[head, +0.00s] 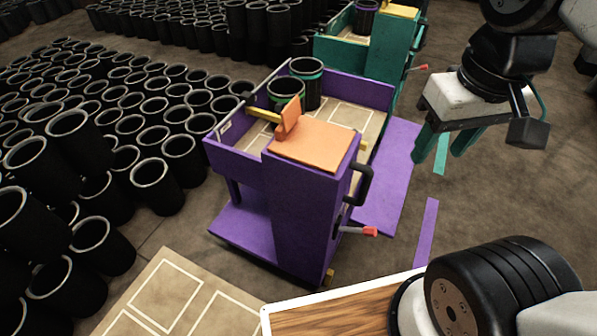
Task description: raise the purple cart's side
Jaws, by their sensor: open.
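The purple cart (300,205) stands in the middle of the head view. Its right side (392,185) is a flat purple panel folded down and outward, so the bed (352,117) is open on that side. The far and left walls stand upright. Two black sleeves (307,88) with green bands stand in the bed near its far left corner. My gripper (440,148) has teal fingers, is open and empty, and shows just right of the lowered side's far part. I cannot tell its height above the floor.
Black sleeves (150,172) crowd the floor left of the cart. A teal cart (375,50) stands behind. A red-tipped lever (370,231) and a black handle (363,185) stick out from the purple cart's near end. Floor right of the panel is clear, with purple and teal strips.

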